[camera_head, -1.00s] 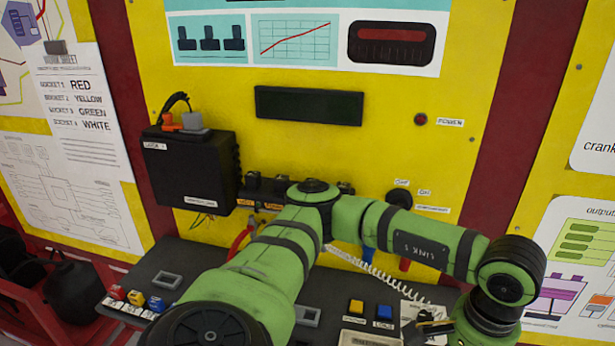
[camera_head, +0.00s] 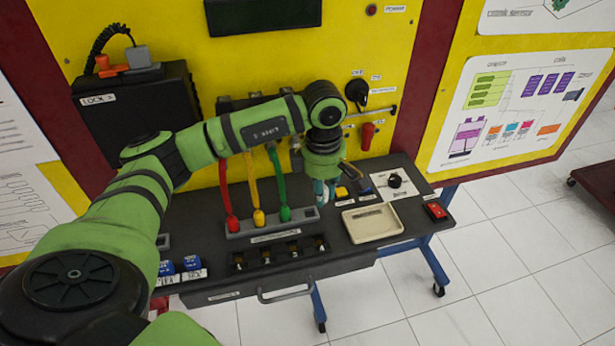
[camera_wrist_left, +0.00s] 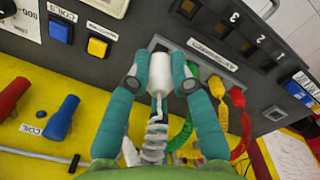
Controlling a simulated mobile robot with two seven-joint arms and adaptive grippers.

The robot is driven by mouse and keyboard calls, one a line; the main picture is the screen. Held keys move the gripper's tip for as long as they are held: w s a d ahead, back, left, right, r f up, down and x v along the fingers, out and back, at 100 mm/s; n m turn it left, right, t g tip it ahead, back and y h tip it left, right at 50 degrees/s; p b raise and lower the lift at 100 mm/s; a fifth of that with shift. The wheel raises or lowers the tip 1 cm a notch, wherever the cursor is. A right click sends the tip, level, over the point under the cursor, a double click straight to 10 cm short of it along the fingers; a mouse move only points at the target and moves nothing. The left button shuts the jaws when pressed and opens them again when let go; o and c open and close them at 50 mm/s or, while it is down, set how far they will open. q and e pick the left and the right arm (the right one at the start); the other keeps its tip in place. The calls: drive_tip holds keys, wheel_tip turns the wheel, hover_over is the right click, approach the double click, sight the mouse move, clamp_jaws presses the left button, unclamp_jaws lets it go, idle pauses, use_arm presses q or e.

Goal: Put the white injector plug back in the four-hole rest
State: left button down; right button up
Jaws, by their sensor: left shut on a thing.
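The white injector plug (camera_wrist_left: 159,74) is held between the teal fingertips of my left gripper (camera_wrist_left: 160,82) in the left wrist view. Its coiled white cable trails back between the fingers. In the head view the left gripper (camera_head: 325,196) is over the desk, just right of the grey four-hole rest (camera_head: 240,231). The red plug (camera_head: 231,223), yellow plug (camera_head: 259,218) and green plug (camera_head: 285,213) stand in the rest. Its right end, beside the green plug, holds no plug. In the left wrist view the rest (camera_wrist_left: 205,53) lies right of the white plug. My right gripper is not in view.
Numbered sockets (camera_head: 272,259) sit in front of the rest. A cream tray (camera_head: 371,223), yellow button (camera_head: 342,192) and red switch (camera_head: 435,211) lie to the right. A black box (camera_head: 140,110) hangs on the yellow panel. Hanging plug cables stand behind the rest.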

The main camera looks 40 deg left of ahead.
use_arm(q)
drive_tip(key=a+f+n, duration=0.1)
drive_tip(key=n, duration=0.1)
drive_tip(key=a+f+n, duration=0.1)
drive_tip(key=n, duration=0.1)
drive_tip(key=w+a+f+n, duration=0.1)
drive_tip(key=a+n, duration=0.1)
drive_tip(key=n, duration=0.1)
drive_tip(key=shift+f+b, duration=0.75)
drive_tip(key=shift+f, duration=0.05)
drive_tip(key=shift+f+b, duration=0.9)
drive_tip(key=shift+f, duration=0.3)
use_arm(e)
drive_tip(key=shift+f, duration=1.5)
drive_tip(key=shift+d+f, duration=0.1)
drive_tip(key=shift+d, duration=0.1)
use_arm(q)
drive_tip(key=shift+f+b, duration=0.9)
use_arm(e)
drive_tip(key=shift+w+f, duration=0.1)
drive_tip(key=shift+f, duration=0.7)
use_arm(q)
drive_tip(key=c, duration=1.3)
unclamp_jaws()
